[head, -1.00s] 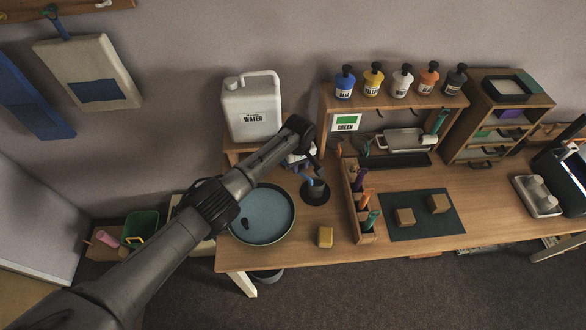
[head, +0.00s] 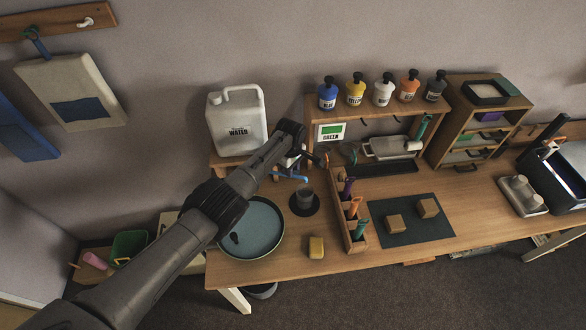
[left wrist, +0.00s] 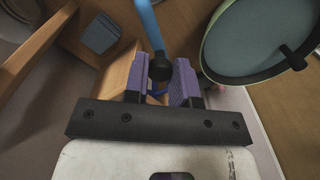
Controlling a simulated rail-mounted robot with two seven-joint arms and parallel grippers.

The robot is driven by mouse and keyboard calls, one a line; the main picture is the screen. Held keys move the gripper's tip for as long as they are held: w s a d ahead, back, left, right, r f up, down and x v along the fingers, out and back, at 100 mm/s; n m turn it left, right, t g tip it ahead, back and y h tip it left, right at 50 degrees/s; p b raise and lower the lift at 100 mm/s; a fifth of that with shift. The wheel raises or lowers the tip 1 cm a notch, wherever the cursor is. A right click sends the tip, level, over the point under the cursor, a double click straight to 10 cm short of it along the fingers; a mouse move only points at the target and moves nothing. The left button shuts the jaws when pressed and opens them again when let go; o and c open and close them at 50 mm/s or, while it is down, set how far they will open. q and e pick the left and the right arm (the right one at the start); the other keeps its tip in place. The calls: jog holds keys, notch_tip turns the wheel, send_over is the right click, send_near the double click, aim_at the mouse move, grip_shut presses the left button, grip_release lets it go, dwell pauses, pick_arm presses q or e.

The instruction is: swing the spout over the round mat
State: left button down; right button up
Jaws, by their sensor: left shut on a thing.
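The blue spout (head: 292,178) sits in front of the white water jug (head: 237,122), low at the jug's right side. The spout's outer end appears close to the cup on the round mat; the exact overlap is hard to judge. The dark round mat (head: 304,212) lies on the table with a small grey cup (head: 304,197) on it. My left gripper (head: 300,163) is at the spout, partly hidden behind my arm. In the left wrist view, its purple fingers (left wrist: 163,85) are on either side of the blue spout (left wrist: 147,25) and its black knob (left wrist: 160,67).
A large round basin (head: 282,240) stands left of the mat, under my forearm. A wooden tool rack (head: 350,222) stands close right of the mat. A shelf with several bottles (head: 383,95) is behind.

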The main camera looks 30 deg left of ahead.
pick_arm(q)
jog(key=shift+a, duration=0.1)
jog(key=c, duration=0.9)
grip_release()
jog(key=shift+c, duration=0.2)
jog(key=shift+r, duration=0.55)
notch_tip(320, 180, up, 13)
jog(key=shift+p, duration=0.3)
jog(key=shift+f, duration=0.1)
